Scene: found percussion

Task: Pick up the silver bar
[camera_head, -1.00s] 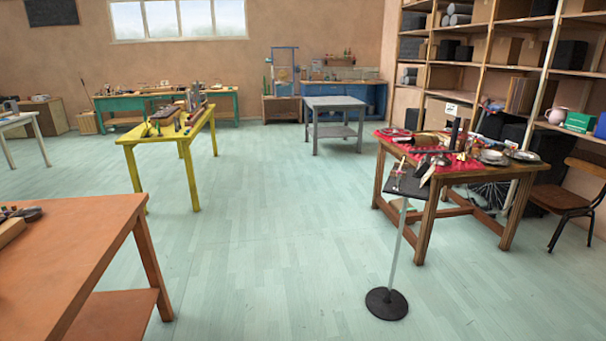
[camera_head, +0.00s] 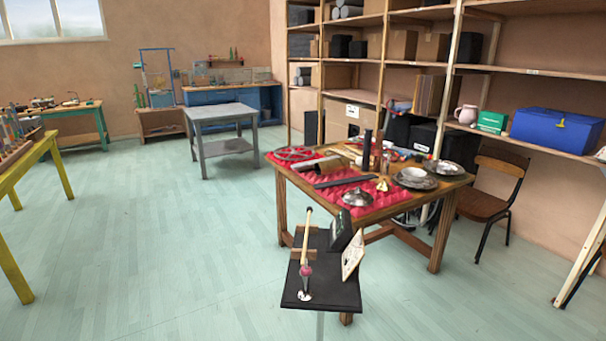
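I cannot make out a clearly silver bar. On the wooden table with a red quilted cloth (camera_head: 335,199) lies a long flat dark grey bar (camera_head: 342,181), near the front left. Shiny metal lids and bowls (camera_head: 414,176) sit at the table's right side, and another metal lid (camera_head: 357,197) lies near the front edge. An upright dark bar (camera_head: 367,150) stands toward the back. The yellow table (camera_head: 28,158) at the left edge also holds several upright pieces, too small to tell apart. My gripper is not in view.
A black stand (camera_head: 322,291) with a mallet and cards stands close, in front of the wooden table. A chair (camera_head: 487,196) is to the right, by shelves (camera_head: 350,60). A grey table (camera_head: 222,115) stands behind. The floor (camera_head: 170,230) at left centre is clear.

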